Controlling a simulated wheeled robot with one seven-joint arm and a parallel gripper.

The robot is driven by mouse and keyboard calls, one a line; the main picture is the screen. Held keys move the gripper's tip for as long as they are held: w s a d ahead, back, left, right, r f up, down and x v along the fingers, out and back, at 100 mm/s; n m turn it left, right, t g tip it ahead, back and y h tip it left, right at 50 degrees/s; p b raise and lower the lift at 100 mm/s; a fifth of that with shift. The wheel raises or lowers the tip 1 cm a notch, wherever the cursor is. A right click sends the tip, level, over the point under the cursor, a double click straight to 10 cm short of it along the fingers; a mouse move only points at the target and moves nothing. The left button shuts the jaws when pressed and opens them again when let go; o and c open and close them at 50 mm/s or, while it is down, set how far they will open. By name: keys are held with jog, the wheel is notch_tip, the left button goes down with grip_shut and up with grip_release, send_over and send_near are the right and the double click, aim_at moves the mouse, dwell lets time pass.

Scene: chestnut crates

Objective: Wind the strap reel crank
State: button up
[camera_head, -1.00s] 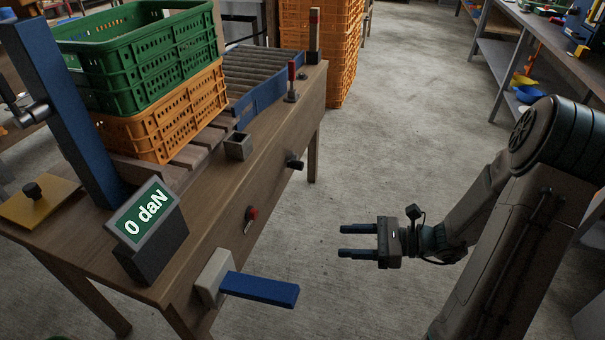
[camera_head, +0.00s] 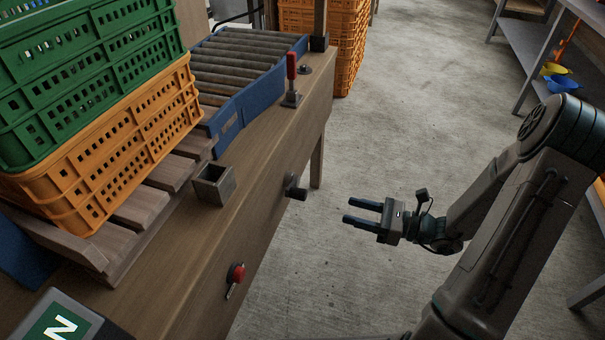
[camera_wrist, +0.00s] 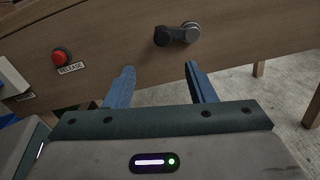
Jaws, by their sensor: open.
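The strap reel crank (camera_head: 295,188) is a small dark crank with a knob on the front face of the wooden bench. It also shows in the wrist view (camera_wrist: 177,35), up ahead of the fingers. My gripper (camera_head: 354,211) is open and empty, to the right of the crank and apart from it, with its fingers pointing toward the bench. In the wrist view my gripper (camera_wrist: 160,82) has its two blue fingers spread below the crank.
A red release button (camera_head: 236,272) sits on the bench front, left of the crank. Green (camera_head: 90,75) and orange (camera_head: 110,150) crates stand stacked on the bench (camera_head: 200,262). A red-handled lever (camera_head: 291,80) stands on top.

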aim_at(306, 196)
jog(key=b+x, duration=0.1)
jog(key=x, duration=0.3)
jog(key=b+x, duration=0.2)
jog(key=x, duration=0.3)
jog(key=b+x, duration=0.1)
jog(key=x, duration=0.4)
jog(key=shift+w+d, duration=0.15)
jog(key=shift+w, duration=0.1)
grip_shut()
jog(key=shift+d+r, duration=0.1)
